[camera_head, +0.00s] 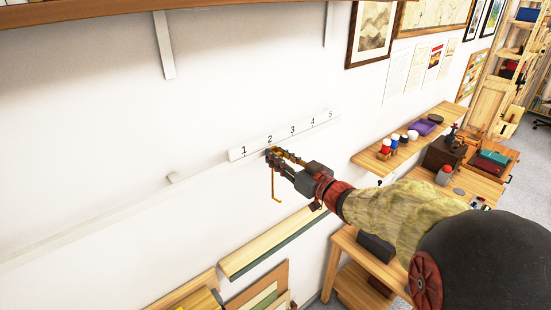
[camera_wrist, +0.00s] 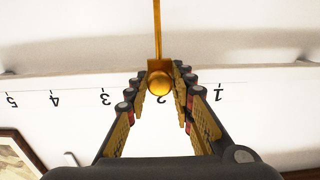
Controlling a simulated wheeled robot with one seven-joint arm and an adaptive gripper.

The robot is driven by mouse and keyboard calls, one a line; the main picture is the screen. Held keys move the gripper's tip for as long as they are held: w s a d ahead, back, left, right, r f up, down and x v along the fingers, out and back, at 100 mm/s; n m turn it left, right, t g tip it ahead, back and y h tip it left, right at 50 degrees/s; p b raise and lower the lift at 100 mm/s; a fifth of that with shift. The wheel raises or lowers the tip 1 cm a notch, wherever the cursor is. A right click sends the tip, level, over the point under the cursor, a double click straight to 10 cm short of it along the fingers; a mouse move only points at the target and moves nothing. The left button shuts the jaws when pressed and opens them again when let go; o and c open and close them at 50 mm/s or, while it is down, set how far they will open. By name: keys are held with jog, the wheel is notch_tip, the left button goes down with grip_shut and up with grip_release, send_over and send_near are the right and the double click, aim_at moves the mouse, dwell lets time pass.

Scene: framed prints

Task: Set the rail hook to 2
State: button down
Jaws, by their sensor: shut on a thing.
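The rail hook is a brass-coloured piece with a round knob (camera_wrist: 159,84) and a thin rod; its rod (camera_head: 275,186) hangs below my gripper in the head view. My gripper (camera_head: 275,154) is shut on the hook's knob, with a finger on each side of it in the wrist view (camera_wrist: 158,95). The white scale strip (camera_head: 281,137) on the wall carries the numbers 1 to 5. The hook is at the 2; in the wrist view, which is upside down, the knob partly covers the 2. The exact pointer position is hidden by the fingers.
A wooden ledge (camera_head: 270,245) juts from the wall below the hook. A wooden shelf (camera_head: 415,135) with jars and a purple item is to the right. Framed prints (camera_head: 371,32) hang above it. The wall left of the strip is mostly clear.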

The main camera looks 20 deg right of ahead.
jog(key=c, duration=1.6)
grip_release()
jog(key=shift+c, duration=0.2)
jog(key=v, duration=1.2)
jog(key=shift+r, duration=0.1)
